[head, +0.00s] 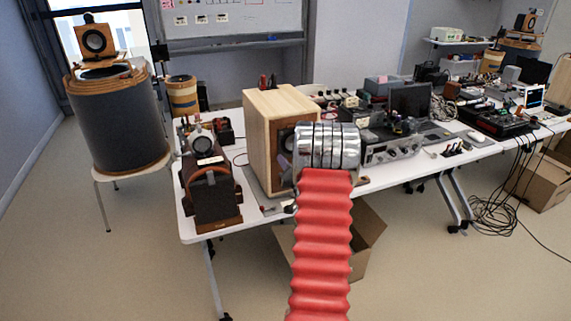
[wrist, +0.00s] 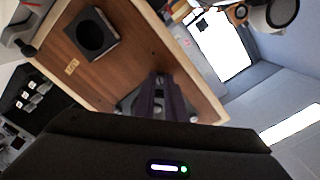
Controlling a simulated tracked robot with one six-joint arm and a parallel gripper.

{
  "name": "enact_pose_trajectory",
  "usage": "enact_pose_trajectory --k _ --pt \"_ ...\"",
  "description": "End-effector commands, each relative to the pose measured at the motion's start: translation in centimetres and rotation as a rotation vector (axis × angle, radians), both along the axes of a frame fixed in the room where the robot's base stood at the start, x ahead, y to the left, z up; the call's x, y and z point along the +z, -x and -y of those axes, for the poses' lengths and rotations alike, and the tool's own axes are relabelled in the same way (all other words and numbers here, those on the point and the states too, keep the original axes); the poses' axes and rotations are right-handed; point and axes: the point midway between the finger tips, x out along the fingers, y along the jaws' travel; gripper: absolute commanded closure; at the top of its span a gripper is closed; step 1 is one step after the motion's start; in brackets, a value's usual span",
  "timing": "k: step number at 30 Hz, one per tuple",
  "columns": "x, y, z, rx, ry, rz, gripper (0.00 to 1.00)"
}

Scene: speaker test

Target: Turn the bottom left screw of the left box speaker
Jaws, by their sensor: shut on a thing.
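The left box speaker (head: 272,122) is a pale wooden box standing on the white table in the head view. My chrome wrist and red arm cover much of its front there. In the wrist view its brown wooden front (wrist: 125,55) fills the upper middle, tilted, with a square black-framed part (wrist: 91,33) and a small yellow label. My gripper (wrist: 159,80) has its dark fingers against this front, over a grey round driver that they partly cover. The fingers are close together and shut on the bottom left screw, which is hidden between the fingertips.
A dark speaker unit (head: 210,180) stands left of the box on the table. A large grey drum (head: 115,122) on a stool is further left. Electronics and cables crowd the table to the right. A cardboard box (head: 367,240) lies under the table.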

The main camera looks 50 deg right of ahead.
Motion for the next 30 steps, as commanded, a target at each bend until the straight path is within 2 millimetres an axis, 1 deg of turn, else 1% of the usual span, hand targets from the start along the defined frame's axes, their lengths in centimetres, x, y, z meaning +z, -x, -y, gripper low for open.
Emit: enact_pose_trajectory --k 1,14,15,22,30 --pt "-0.64 0.14 -0.1 -0.002 -0.017 -0.005 1.0" --pt "-0.61 0.14 -0.07 -0.002 -0.024 -0.001 1.0" --pt "-0.6 0.15 -0.07 -0.002 -0.023 0.0 0.86" --pt "-0.31 0.08 -0.02 -0.001 -0.018 0.004 0.7" --pt "-0.12 0.1 -0.03 -0.001 -0.016 0.006 0.7"
